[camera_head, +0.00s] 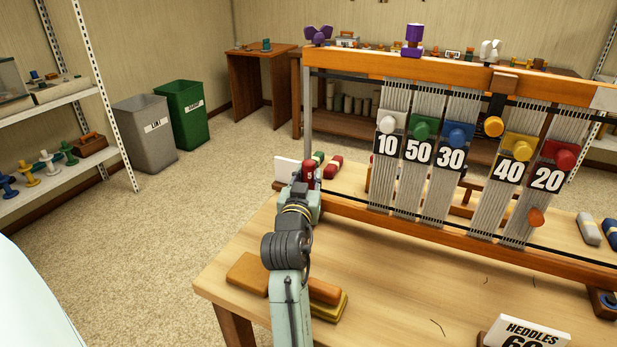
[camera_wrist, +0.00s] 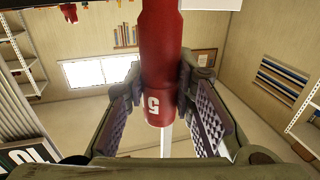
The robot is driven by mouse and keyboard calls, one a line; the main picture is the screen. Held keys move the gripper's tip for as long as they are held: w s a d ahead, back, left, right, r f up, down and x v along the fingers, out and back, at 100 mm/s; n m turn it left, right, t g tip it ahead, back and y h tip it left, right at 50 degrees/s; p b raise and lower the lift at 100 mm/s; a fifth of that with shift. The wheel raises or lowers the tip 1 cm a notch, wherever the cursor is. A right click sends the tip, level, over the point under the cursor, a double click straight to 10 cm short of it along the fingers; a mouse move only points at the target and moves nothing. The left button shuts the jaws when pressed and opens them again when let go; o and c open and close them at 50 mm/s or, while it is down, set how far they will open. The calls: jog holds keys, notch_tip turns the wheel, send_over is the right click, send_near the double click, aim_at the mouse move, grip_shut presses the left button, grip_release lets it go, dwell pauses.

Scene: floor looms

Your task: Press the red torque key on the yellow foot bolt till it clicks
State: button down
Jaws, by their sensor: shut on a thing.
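The red torque key (camera_head: 309,172) is a red cylinder marked with a white 5. It stands at the left end of the loom in the head view. In the wrist view the key (camera_wrist: 161,55) runs upright between the two fingers. My gripper (camera_wrist: 158,92) is shut on it, with a finger pad at each side. In the head view my gripper (camera_head: 307,187) is small and partly hidden by my arm. I cannot make out a yellow foot bolt in either view, nor what the key's far end touches.
The wooden loom (camera_head: 450,222) stands on the table (camera_head: 375,275), with numbered plates and coloured knobs to the right. A brown block (camera_head: 250,272) lies by my arm. A white sign (camera_head: 525,335) stands at the front. Red and green pieces (camera_head: 333,165) lie behind the key.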

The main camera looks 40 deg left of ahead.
aim_at(308, 162)
jog(key=shift+f+b, duration=0.35)
jog(key=shift+f, duration=0.15)
dwell(1.5)
jog(key=shift+r, duration=0.15)
dwell(2.9)
jog(key=shift+r+p, duration=2.35)
jog(key=shift+r, duration=0.75)
jog(key=shift+s+f, duration=0.1)
